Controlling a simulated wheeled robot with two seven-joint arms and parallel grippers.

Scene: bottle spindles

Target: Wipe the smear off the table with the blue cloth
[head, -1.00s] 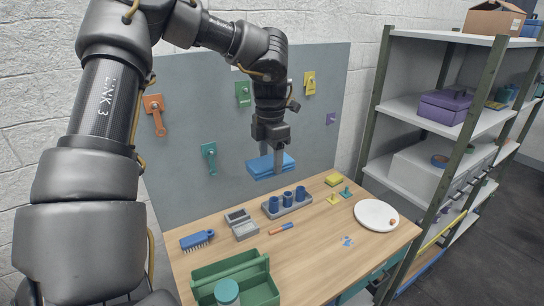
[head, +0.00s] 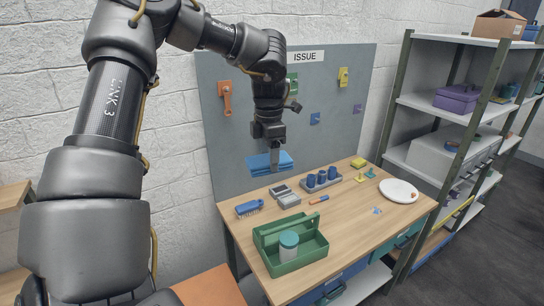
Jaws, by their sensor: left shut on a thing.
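The blue cloth (head: 257,165) is a folded stack in the head view. My left gripper (head: 275,158) is shut on it, pointing down, and holds it in front of the grey board. The cloth appears raised above the back left of the wooden table (head: 345,225). A small pale blue-grey smear (head: 377,211) lies on the right part of the table, in front of the white plate (head: 398,191). The cloth is well to the left of the smear and apart from it. My right gripper is out of view.
A green caddy (head: 305,262) with a teal-lidded jar stands front left. A blue brush (head: 249,208), grey device (head: 286,197), rack of blue cups (head: 321,182), orange-and-blue tool (head: 319,200) and yellow sponge (head: 358,162) are on the table. Shelves (head: 435,105) stand right.

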